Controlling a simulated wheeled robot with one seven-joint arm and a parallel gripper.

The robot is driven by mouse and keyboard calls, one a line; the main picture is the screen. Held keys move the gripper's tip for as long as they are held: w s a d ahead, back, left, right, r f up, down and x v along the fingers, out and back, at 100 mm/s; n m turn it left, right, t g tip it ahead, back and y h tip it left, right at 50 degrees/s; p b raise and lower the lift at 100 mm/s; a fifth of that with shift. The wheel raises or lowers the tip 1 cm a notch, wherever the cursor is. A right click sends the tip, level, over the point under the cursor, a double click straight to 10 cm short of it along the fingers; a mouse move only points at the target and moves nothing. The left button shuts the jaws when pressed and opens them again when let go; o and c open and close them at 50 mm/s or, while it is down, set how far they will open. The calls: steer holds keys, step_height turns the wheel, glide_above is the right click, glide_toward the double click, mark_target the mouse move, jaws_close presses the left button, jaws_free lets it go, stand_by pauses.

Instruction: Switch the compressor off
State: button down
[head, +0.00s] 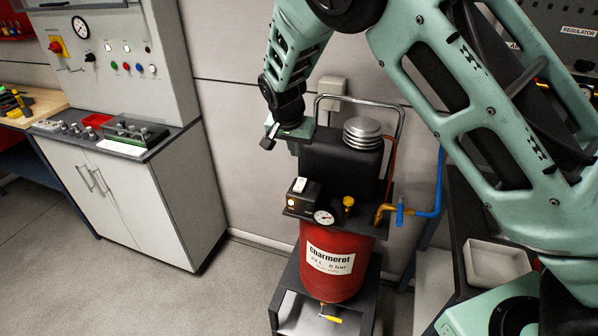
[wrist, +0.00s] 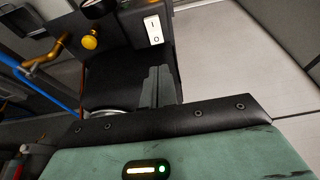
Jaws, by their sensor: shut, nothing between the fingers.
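The compressor (head: 330,258) has a red tank labelled Charmerot and a black motor housing on top. In the wrist view the rocker (wrist: 153,30) shows I and O marks; which side is pressed I cannot tell. My gripper (head: 267,142) is shut and empty, above and a little left of the switch box, apart from it. In the wrist view its closed fingers (wrist: 158,88) show against the dark housing, below the rocker in the picture.
A pressure gauge (head: 324,217), a brass knob (head: 348,201) and a brass valve with a blue hose (head: 430,212) sit right of the switch. A chrome handle (head: 401,125) rises behind. A control cabinet (head: 150,195) stands left, with open floor between.

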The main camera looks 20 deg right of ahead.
mark_target(298, 185)
steer(key=p+x, duration=0.1)
steer(key=x, duration=0.2)
steer(key=p+x, duration=0.2)
steer(key=x, duration=0.2)
steer(key=p+x, duration=0.2)
steer(key=x, duration=0.2)
steer(key=shift+s+a+f, duration=0.2)
steer(key=shift+s+f, duration=0.05)
steer(key=shift+f, duration=0.05)
steer(key=shift+w+d+f+g+y+b, duration=0.15)
steer(key=shift+f+b, duration=0.1)
steer(key=shift+b, duration=0.25)
steer(key=shift+w+f+g+y+b, duration=0.15)
steer(key=shift+f+b, duration=0.15)
steer(key=shift+b, duration=0.2)
steer(key=shift+s+r+p, duration=0.25)
steer(key=shift+p, duration=0.1)
steer(key=shift+f, duration=0.1)
steer(key=shift+s, duration=0.15)
steer(key=shift+s+a, duration=0.65)
steer(key=shift+s, duration=0.1)
